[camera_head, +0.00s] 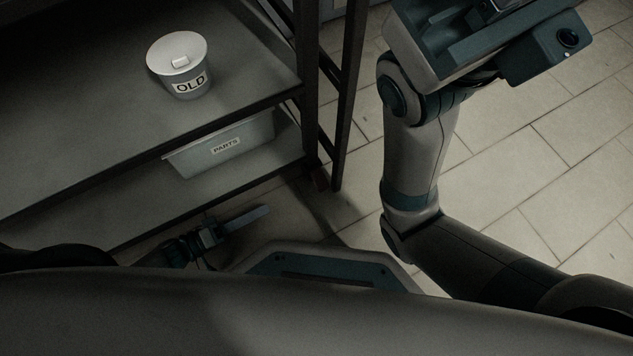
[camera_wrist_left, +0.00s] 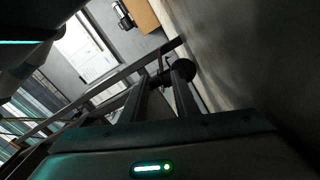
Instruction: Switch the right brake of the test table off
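The test table (camera_head: 220,120) is a dark metal frame with shelves at the left of the head view. My left gripper (camera_head: 245,218) is low beside the bottom of the table, to the left of that leg. In the left wrist view its two dark fingers (camera_wrist_left: 160,90) stand apart with nothing seen between them. A dark round wheel (camera_wrist_left: 184,69) shows beyond their tips. My right gripper's housing (camera_head: 430,45) is at the top right; its fingertips are out of frame.
A white lidded bucket marked OLD (camera_head: 181,87) stands on a shelf. A pale PARTS bin (camera_head: 240,140) sits under it. The table leg (camera_head: 350,90) rises beside my right arm. Tiled floor (camera_head: 560,150) lies clear at the right.

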